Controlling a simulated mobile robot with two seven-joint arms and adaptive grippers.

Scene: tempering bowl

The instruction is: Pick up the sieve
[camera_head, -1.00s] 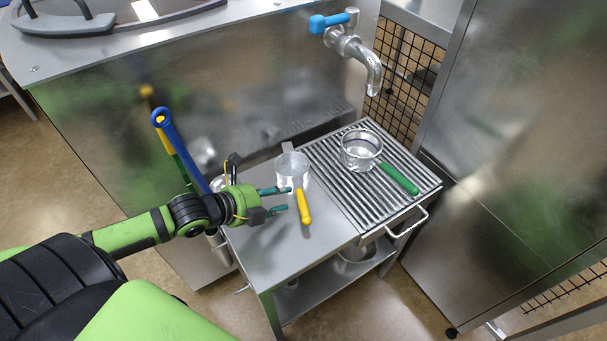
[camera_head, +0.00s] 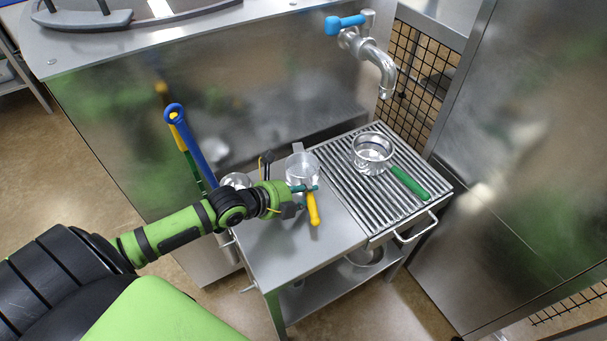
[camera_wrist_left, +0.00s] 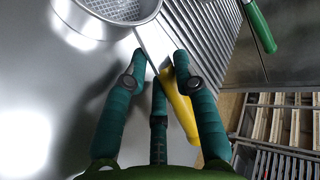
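The sieve (camera_head: 301,169) has a round metal bowl with fine mesh and a yellow handle. It lies on the smooth steel part of the cart, its handle pointing toward the front. In the left wrist view its meshed bowl (camera_wrist_left: 106,10) is at the top left, partly cut off. My left gripper (camera_head: 310,196) is at the handle. In the left wrist view its teal fingers (camera_wrist_left: 160,57) are spread, with the yellow handle (camera_wrist_left: 179,103) between them, nearer the right finger. I cannot tell whether they touch it. My right gripper is not in view.
A metal pan with a green handle (camera_head: 408,182) sits on the slatted drain area (camera_head: 345,160), right of the sieve. A faucet with a blue lever (camera_head: 345,25) overhangs the back. Blue, yellow and green handles (camera_head: 190,140) rise at the left. A steel cabinet (camera_head: 520,150) stands right.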

